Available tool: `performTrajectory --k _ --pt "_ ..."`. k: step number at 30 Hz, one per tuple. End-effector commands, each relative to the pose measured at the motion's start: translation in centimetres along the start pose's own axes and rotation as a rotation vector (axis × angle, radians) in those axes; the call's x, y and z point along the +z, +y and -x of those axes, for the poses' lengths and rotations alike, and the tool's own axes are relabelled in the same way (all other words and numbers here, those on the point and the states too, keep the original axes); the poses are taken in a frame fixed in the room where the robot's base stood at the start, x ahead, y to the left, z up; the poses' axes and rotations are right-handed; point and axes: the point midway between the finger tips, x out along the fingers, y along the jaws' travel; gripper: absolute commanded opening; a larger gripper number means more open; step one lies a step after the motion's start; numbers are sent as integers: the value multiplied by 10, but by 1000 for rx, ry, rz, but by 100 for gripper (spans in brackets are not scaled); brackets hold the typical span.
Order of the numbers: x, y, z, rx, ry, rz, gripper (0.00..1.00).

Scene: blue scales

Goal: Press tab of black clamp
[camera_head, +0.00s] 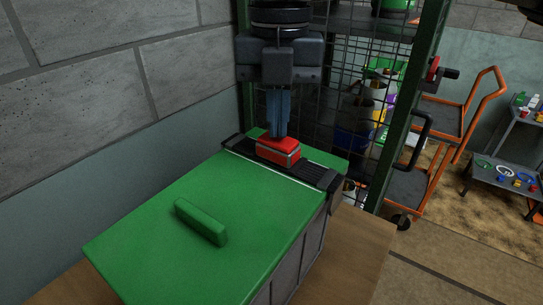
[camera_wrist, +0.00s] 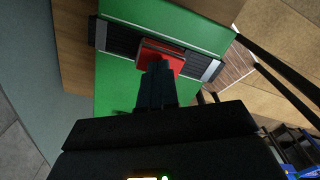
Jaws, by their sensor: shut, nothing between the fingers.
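The black clamp (camera_head: 314,174) is a ribbed black bar lying across the far end of a green-topped box. A red block with a light stripe (camera_head: 280,154), which looks like its tab, sits on the middle of the bar. In the wrist view the black bar (camera_wrist: 119,39) and the red block (camera_wrist: 174,55) lie at the top. My gripper (camera_head: 278,134) points down with its blue-grey fingers shut and empty, right over the red block. Its tips also show against the red block in the wrist view (camera_wrist: 158,66). I cannot tell whether they touch it.
The green box top (camera_head: 150,235) carries a raised green handle (camera_head: 201,221) and is otherwise clear. A grey wall (camera_head: 110,90) stands close on the left. A green-framed mesh rack (camera_head: 400,100) rises behind. An orange trolley (camera_head: 455,120) stands at the right.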

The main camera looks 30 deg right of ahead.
Motion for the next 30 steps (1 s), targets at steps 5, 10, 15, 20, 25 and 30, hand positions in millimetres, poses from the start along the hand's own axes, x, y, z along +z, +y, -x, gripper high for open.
performTrajectory --k 5,10,15,20,25,30 --pt "0 0 -4 0 0 0 0" --pt "0 0 -7 0 0 0 0" --pt "0 0 -9 0 0 0 0" --pt "0 0 -12 0 0 0 0" --pt "0 0 -15 0 0 0 0" --pt "0 0 -14 0 0 0 0"
